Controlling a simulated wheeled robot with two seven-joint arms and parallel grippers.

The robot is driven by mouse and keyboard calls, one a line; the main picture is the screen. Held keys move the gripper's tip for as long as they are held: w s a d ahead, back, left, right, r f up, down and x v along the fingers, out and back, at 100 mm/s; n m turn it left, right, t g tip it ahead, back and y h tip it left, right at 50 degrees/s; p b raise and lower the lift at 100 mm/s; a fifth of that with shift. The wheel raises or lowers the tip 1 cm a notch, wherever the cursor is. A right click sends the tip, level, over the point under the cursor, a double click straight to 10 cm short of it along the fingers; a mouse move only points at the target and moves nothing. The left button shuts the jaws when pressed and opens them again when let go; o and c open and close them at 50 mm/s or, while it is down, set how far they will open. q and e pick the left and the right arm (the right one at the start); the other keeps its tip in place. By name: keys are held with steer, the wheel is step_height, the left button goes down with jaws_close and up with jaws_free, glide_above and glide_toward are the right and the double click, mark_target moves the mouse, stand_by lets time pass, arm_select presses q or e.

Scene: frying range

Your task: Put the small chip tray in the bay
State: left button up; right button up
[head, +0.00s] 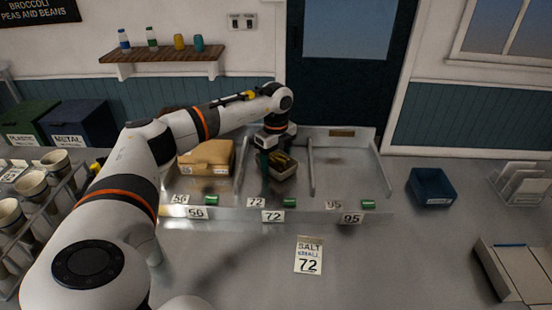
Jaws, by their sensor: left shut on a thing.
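A ticket (308,256) reading "SALT SMALL 72" stands in front of the rack. My right gripper is out of view.
A brown box (207,156) fills the left bay, marked 56. The right bay (343,172), marked 95, looks empty. A blue bin (431,187) stands right; paper cups (56,162) stand left.

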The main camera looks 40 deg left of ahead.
mark_target(276, 167)
arm_select(q)
steer(key=shift+f, duration=0.15)
steer(key=o, duration=1)
steer(key=shift+o, duration=0.2)
step_height(276, 167, up, 12)
steer(key=b, duration=0.2)
steer(key=shift+r+b, duration=0.2)
steer(key=shift+b, duration=0.2)
